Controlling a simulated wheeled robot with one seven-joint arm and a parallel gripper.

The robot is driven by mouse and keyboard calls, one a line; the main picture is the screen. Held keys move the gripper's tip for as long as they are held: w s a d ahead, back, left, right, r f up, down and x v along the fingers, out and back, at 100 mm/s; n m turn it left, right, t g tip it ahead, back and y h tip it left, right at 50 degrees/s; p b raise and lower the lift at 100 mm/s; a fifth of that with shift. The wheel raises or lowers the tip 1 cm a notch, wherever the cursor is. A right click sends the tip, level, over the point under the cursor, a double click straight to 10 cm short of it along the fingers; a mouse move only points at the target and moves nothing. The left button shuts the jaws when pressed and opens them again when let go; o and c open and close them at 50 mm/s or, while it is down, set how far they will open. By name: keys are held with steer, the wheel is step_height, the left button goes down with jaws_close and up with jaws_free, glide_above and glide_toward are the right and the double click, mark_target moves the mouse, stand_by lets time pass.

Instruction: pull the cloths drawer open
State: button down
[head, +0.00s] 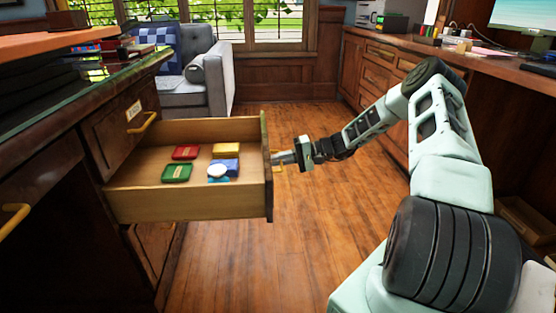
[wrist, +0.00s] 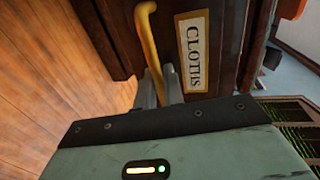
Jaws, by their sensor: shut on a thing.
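The cloths drawer (head: 195,206) is pulled well out of the wooden cabinet on the left in the head view. Inside lie a red item, a green item, a yellow item and blue items with a round white thing on top. In the wrist view its front carries a label (wrist: 194,52) reading CLOTHS beside a yellow bar handle (wrist: 150,40). My gripper (head: 278,159) is at the outer face of the drawer front. In the wrist view my gripper (wrist: 160,88) is shut on the handle, near one end of it. The fingertips are partly hidden by the handle and the gripper body.
Another drawer with a yellow handle (head: 142,123) and a label is closed in the same cabinet. A grey armchair (head: 203,80) stands behind the open drawer. A long counter (head: 450,50) runs along the right. The wooden floor (head: 320,240) between is clear.

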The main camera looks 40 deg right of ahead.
steer(key=c, duration=1.6)
jaws_free()
steer(key=shift+p+v, duration=2.65)
steer(key=shift+v, duration=6.05)
